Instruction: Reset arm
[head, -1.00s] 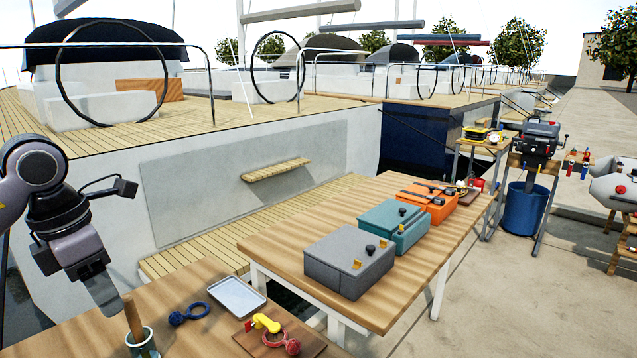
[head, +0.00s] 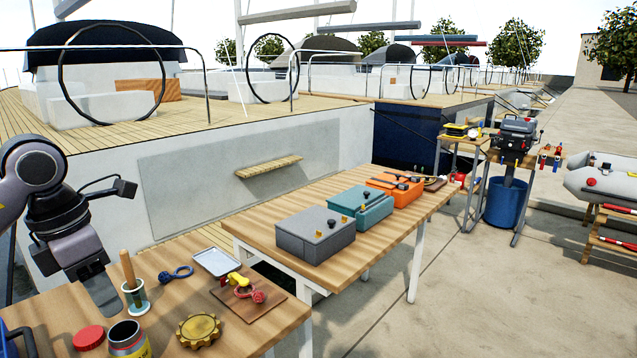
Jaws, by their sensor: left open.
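My left arm comes in from the left edge in the head view, and my left gripper (head: 103,292) points down above the left end of the near wooden table (head: 290,322). Its jaws are open and nothing shows between them. A wooden-handled tool in a small green-and-white cup (head: 135,298) stands just right of the gripper, close to its tip; I cannot tell whether they touch. My right gripper is not in the view.
The near table holds a red lid (head: 89,337), an open can (head: 128,340), a brass gear (head: 199,330), a blue shackle (head: 176,273), a metal tray (head: 216,261) and a board (head: 228,304) with fittings. A second table carries grey (head: 315,234), teal (head: 361,206) and orange (head: 394,187) boxes. Open pavement lies right.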

